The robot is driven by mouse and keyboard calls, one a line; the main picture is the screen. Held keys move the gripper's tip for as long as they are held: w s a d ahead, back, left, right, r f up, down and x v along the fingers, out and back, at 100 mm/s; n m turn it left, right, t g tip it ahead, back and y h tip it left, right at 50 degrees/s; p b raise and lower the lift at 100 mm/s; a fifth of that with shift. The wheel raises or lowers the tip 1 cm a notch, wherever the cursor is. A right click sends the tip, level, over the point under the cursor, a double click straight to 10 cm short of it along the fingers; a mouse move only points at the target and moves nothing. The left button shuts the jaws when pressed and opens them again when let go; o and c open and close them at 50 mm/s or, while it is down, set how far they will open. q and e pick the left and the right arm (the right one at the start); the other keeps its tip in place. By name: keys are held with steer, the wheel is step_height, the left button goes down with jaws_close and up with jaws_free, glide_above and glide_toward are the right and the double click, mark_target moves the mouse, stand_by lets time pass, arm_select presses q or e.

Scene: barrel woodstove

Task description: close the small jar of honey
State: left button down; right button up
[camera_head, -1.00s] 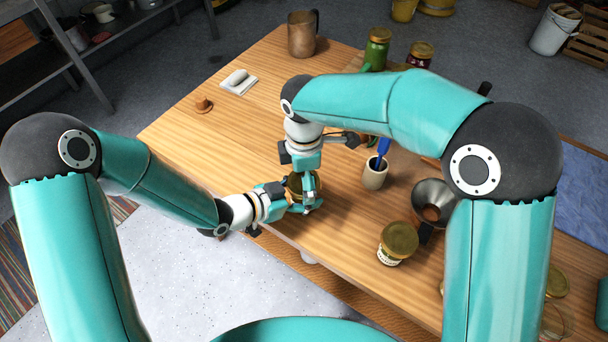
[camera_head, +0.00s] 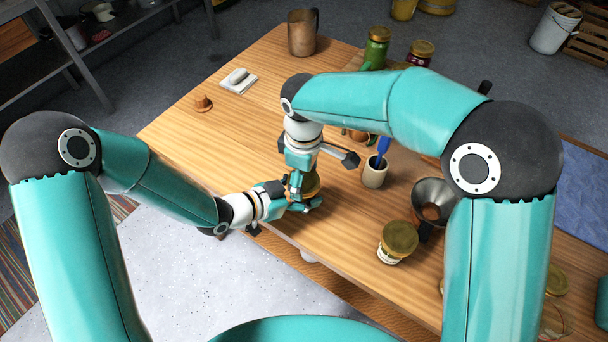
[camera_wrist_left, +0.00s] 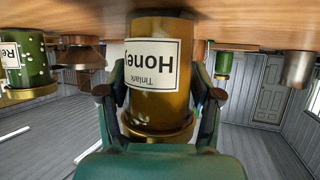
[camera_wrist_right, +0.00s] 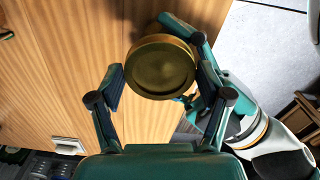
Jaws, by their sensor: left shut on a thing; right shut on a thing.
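The small honey jar (camera_head: 312,187) stands upright near the table's front edge, mostly hidden by my grippers in the head view. In the left wrist view, seen upside down, it is an amber jar (camera_wrist_left: 155,75) with a white "Tinlark Honey" label and a gold lid (camera_wrist_left: 152,128) on its mouth. My left gripper (camera_head: 306,203) is shut around the jar's body from the side. My right gripper (camera_head: 302,180) comes from above and is shut on the lid. In the right wrist view the round gold lid (camera_wrist_right: 162,66) shows between its fingers. How tightly the lid sits cannot be told.
A second gold-lidded jar (camera_head: 398,242), a metal funnel (camera_head: 433,200) and a cup (camera_head: 375,174) with a blue-handled tool stand to the right. A copper mug (camera_head: 303,33), green jar (camera_head: 376,50) and dark red jar (camera_head: 420,54) are behind. The table's left part is mostly clear.

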steer(key=shift+w, duration=0.1)
steer(key=o, duration=1.2)
steer(key=shift+r, duration=0.1)
steer(key=shift+r, duration=2.2)
step_height(320, 180, up, 4)
steer(key=shift+f+n, duration=0.25)
steer(key=shift+n, duration=0.75)
